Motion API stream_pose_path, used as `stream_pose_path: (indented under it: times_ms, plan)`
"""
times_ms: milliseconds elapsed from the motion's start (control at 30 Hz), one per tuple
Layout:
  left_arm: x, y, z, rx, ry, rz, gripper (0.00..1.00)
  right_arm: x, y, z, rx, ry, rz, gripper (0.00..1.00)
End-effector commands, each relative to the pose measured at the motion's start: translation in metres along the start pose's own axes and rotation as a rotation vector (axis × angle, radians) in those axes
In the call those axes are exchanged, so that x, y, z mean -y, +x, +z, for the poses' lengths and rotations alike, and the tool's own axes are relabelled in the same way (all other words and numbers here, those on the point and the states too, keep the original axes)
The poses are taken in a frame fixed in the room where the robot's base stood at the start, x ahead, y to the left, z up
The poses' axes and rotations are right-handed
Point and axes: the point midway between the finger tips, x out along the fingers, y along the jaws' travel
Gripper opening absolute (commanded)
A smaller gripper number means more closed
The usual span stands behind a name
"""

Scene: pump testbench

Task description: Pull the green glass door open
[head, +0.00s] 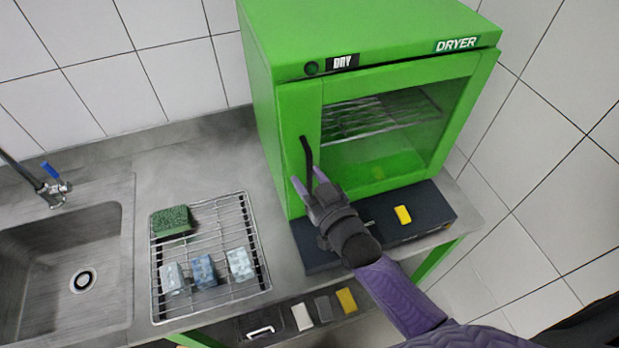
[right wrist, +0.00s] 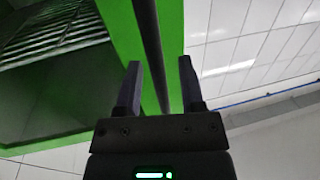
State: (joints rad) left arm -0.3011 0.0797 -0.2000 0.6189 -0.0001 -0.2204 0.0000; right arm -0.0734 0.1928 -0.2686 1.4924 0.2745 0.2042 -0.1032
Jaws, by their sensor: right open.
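The green dryer (head: 370,30) stands on the steel counter. Its green-framed glass door (head: 297,110) appears closed, and wire racks show through the glass. A dark vertical handle (head: 306,155) is on the door's left side. My right gripper (head: 306,182) is open at the handle's lower part. In the right wrist view, the handle (right wrist: 150,35) runs between the two spread fingers of the right gripper (right wrist: 159,62). The fingers do not look closed on it; whether one touches it cannot be told. My left gripper is not in view.
A wire rack (head: 247,205) with a green sponge (head: 172,221) and several pale blue blocks lies left of the dryer. A sink (head: 110,270) is farther left.

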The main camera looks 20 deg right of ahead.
Motion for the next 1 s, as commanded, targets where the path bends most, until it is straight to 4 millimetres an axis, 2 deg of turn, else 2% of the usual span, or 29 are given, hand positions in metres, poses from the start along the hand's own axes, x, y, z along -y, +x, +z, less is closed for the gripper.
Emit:
stream_pose_path:
  times_ms: [167, 400, 1000]
  plan:
    - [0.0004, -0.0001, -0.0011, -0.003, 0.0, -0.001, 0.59, 0.0, 0.0001, 0.0, 0.0, 0.0, 0.0, 0.5]
    - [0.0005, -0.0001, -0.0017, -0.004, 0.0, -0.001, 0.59, -0.0001, -0.0001, 0.0, 0.0, 0.0, 0.0, 0.01]
    - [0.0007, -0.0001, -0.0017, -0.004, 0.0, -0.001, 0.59, -0.0001, -0.0002, 0.0, 0.0, 0.0, 0.0, 0.0]
